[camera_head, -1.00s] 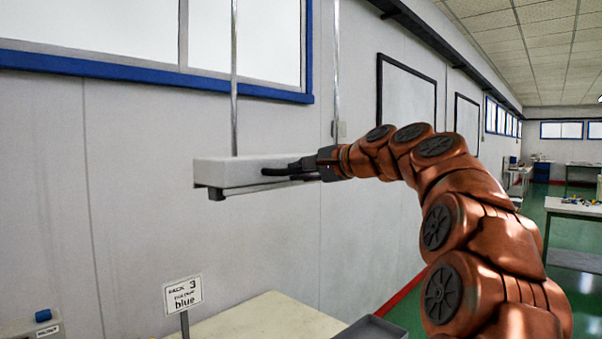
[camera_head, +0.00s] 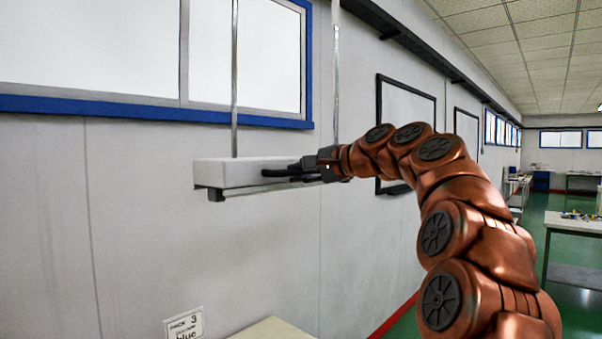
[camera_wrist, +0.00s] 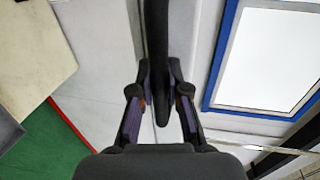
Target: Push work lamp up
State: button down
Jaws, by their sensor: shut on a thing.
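The work lamp (camera_head: 228,173) is a long white box hanging from two thin metal rods in front of the wall, left of centre in the head view. It is level. A dark handle bar sticks out at its right end; in the wrist view this handle (camera_wrist: 157,45) runs down between the fingers. My gripper (camera_head: 302,170) is at the lamp's right end, shut on the handle. In the wrist view the two fingers of my gripper (camera_wrist: 160,97) sit on either side of the handle. The lamp's underside is mostly hidden.
Below the lamp are a sign (camera_head: 184,325) and a pale table top (camera_head: 272,329), both cut off by the frame. A blue-framed window (camera_head: 245,115) is behind the rods. Wall boards hang to the right. The space under the lamp is clear.

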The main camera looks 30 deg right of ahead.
jog(key=shift+r, duration=0.4)
jog(key=c, duration=1.6)
grip_release()
jog(key=o, duration=0.5)
jog(key=shift+f, duration=0.15)
jog(key=shift+c, duration=0.2)
jog(key=shift+s, duration=0.1)
jog(key=v, duration=1.2)
